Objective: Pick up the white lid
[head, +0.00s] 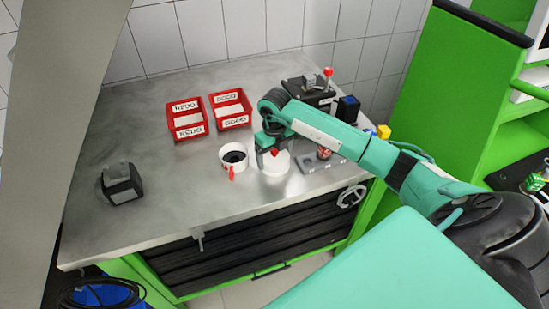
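The white lid (275,166) appears as a round white piece on the metal workbench, right of the white cup-like part. My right gripper (273,150) points down directly over it, with its tips at the lid's far edge. A small red spot shows between the tips and the lid. At this size I cannot tell whether the fingers touch the lid or are closed on it. My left gripper is not in view.
A white cup-like part (233,155) with a dark inside and red handle stands just left of the lid. Two red bins (187,131) are behind. A black box (121,184) sits at the left. A black device (308,92) and grey plate (312,163) are at the right.

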